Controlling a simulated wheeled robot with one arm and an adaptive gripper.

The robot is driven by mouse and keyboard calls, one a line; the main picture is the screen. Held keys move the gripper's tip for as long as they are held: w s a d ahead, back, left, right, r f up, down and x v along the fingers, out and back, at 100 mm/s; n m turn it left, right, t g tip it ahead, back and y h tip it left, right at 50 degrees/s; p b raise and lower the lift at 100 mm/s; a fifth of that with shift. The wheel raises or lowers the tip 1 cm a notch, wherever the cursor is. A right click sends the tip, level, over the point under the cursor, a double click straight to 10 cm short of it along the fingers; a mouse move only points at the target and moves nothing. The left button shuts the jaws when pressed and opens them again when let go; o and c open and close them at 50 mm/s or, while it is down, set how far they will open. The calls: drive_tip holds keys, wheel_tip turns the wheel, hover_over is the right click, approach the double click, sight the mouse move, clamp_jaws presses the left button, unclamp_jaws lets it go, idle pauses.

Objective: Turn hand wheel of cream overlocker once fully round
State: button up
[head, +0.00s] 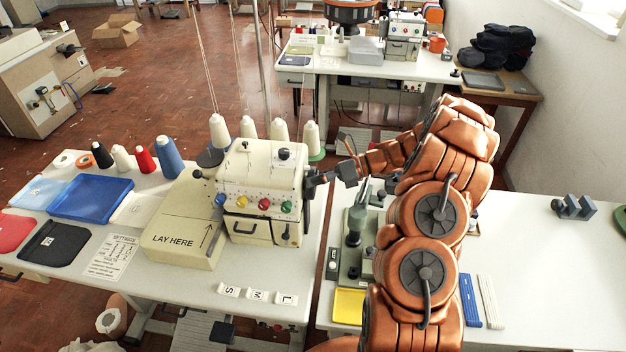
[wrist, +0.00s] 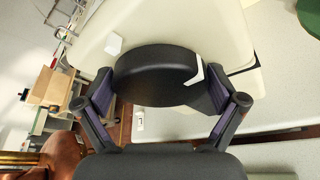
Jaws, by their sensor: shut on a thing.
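The cream overlocker (head: 262,178) stands on the left white table, with coloured dials on its front and thread cones behind it. Its dark hand wheel (head: 307,190) is on its right side, partly hidden by my gripper (head: 321,179). In the wrist view the black hand wheel (wrist: 150,78) lies between the two fingers of my gripper (wrist: 168,92), which is shut on it. A white mark (wrist: 197,72) shows on the wheel near the right finger. A small white block (wrist: 115,43) sits on the cream body beside the wheel.
A cream "LAY HERE" box (head: 180,240) stands left of the machine. S, M and L tags (head: 257,295) lie in front. A green-grey device (head: 353,240) and yellow tray (head: 348,306) are close to my arm on the right table. The right table's far right is mostly clear.

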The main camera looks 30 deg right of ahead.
drive_tip(key=shift+m, duration=0.3)
idle(0.4)
drive_tip(key=o, duration=0.8)
drive_tip(key=shift+c, duration=0.2)
drive_tip(key=shift+d, duration=0.1)
drive_tip(key=v, duration=0.7)
drive_tip(key=shift+d, duration=0.2)
